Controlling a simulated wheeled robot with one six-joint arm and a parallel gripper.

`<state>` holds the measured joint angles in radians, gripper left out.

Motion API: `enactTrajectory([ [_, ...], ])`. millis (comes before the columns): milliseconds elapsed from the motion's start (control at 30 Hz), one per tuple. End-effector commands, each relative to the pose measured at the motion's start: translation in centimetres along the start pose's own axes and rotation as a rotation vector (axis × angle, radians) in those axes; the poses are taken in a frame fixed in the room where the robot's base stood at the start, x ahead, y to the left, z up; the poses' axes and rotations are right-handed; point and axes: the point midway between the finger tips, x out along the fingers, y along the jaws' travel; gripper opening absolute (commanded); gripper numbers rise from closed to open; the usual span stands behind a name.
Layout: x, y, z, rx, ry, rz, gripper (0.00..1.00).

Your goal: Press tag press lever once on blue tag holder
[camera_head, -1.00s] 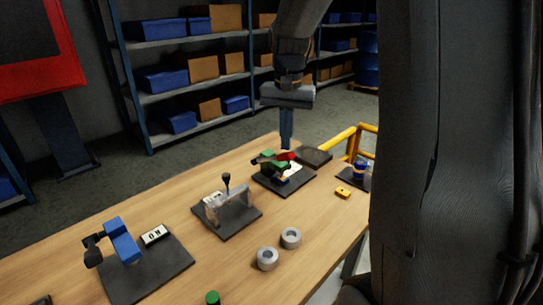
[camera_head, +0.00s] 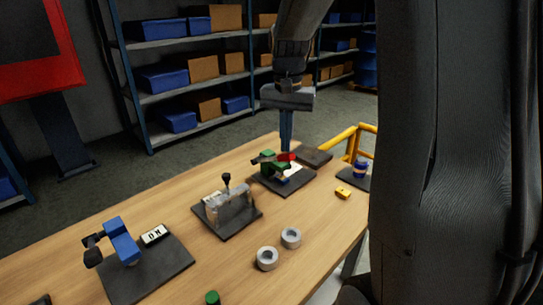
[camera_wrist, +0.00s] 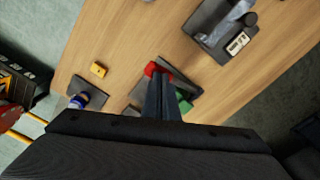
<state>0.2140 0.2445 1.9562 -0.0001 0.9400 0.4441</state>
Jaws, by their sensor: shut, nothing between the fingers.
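My gripper (camera_head: 286,150) is shut and empty, pointing down at the back of the table. Its fingertips are at the red end (camera_head: 289,157) of a green lever device (camera_head: 270,163); I cannot tell if they touch it. This device stands on a dark plate, with a white tag and a small blue part (camera_head: 284,181) low on it. In the wrist view the shut fingers (camera_wrist: 162,85) partly hide the green body (camera_wrist: 183,103), next to the red end (camera_wrist: 152,70). Another device, blue with a black knob (camera_head: 122,241), stands far left on a dark plate beside a white lettered tag (camera_head: 154,235).
A grey device with a black-knobbed lever (camera_head: 229,203) stands mid-table. Two grey rings (camera_head: 267,258) lie in front. A yellow block (camera_head: 343,193), a blue cup-like part (camera_head: 361,168) and a dark block (camera_head: 315,157) are to the right. Shelves (camera_head: 190,88) stand behind.

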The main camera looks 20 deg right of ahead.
Motion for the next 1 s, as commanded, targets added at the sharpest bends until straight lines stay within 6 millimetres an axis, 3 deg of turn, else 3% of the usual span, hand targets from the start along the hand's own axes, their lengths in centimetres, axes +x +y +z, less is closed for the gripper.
enactTrajectory([
  [1000, 4.5, 0.4, 0.3, 0.000, -0.002, 0.001, 0.00],
])
